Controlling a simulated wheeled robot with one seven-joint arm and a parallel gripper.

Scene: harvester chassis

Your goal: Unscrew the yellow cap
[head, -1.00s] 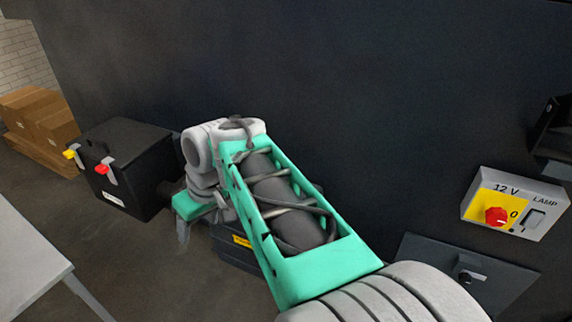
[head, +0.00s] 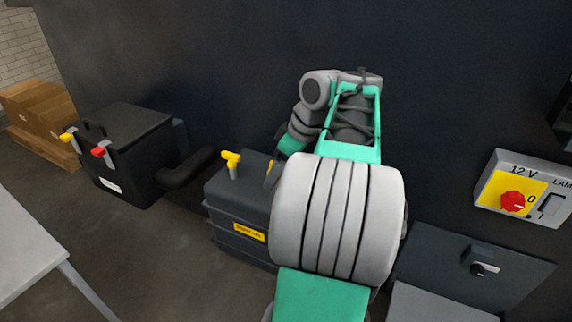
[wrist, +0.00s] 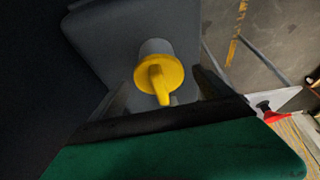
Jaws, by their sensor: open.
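A yellow cap with a raised grip bar (wrist: 160,76) sits on a short grey neck near the middle of the wrist view. My gripper (wrist: 163,90) is open, with one dark finger on each side of the cap. I cannot tell whether either finger touches it. In the head view, a yellow cap (head: 231,161) stands on top of a dark tank (head: 232,208) with a yellow label. A second yellow piece (head: 270,169) shows on the tank beside my arm, mostly hidden. My gripper is hidden behind my arm in the head view.
A black battery box (head: 130,150) with yellow and red clamps stands left of the tank, a thick black pipe (head: 186,170) between them. A 12 V switch box (head: 522,185) is on the dark wall at right. A grey table (head: 25,245) is at lower left.

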